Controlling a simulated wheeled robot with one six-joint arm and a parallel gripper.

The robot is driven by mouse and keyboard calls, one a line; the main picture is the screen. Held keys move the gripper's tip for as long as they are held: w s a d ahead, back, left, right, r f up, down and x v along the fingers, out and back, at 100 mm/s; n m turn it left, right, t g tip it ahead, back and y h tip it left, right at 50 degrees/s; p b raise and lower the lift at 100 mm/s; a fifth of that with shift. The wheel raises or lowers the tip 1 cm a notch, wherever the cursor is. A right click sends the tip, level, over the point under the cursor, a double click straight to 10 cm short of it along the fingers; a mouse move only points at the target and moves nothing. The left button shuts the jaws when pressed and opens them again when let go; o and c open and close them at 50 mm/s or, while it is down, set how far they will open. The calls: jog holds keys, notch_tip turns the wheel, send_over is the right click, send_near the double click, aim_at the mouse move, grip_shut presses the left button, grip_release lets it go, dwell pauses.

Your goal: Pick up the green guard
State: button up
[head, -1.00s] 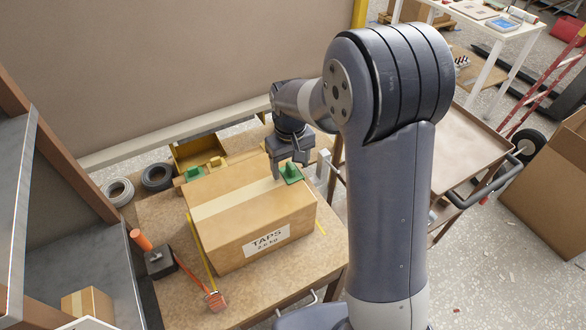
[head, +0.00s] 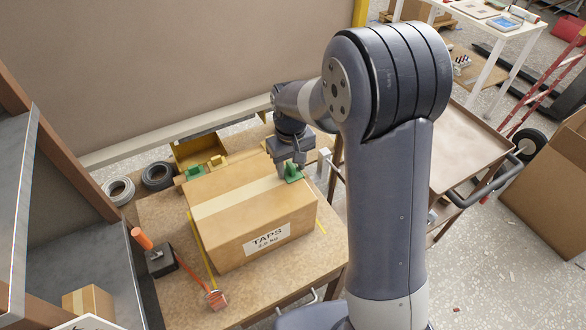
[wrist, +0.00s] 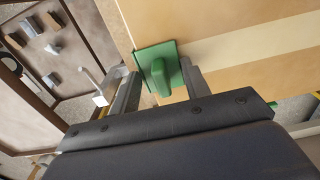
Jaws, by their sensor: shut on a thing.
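A green guard (head: 292,172) sits at the far right top corner of the cardboard box labelled TAPS (head: 250,213). My gripper (head: 290,168) points down over that corner, shut on the guard. In the wrist view the guard (wrist: 160,68) shows as a flat green plate with a raised grip, and the two fingers of my gripper (wrist: 161,76) stand on either side of the grip. The guard appears still against the box; I cannot tell whether there is a gap. A second green guard (head: 194,172) is at the box's far left corner.
The box stands on a brown workbench (head: 170,215). A grey shelf (head: 85,250) stands at left, a trolley (head: 468,150) at right.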

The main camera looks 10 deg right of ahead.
jog(key=shift+r, duration=0.1)
notch_tip(320, 180, up, 11)
notch_tip(320, 180, up, 6)
jog(key=p, duration=0.5)
send_over(291, 164)
dwell(0.3)
jog(key=shift+w, duration=0.1)
jog(key=d+f+m+b, duration=0.1)
jog(key=d+f, duration=0.2)
jog(key=f, duration=0.5)
jog(key=s+d+f+m+b, duration=0.1)
jog(key=d+f+m, duration=0.1)
jog(key=f, duration=0.6)
jog(key=d+f+m, duration=0.1)
jog(key=d+f, duration=0.4)
jog(key=f, duration=0.3)
jog(key=shift+s+m+b, duration=0.3)
jog(key=shift+s+b, duration=0.05)
jog(key=shift+b, duration=0.05)
jog(key=shift+s+f, duration=0.1)
jog(key=shift+f, duration=0.05)
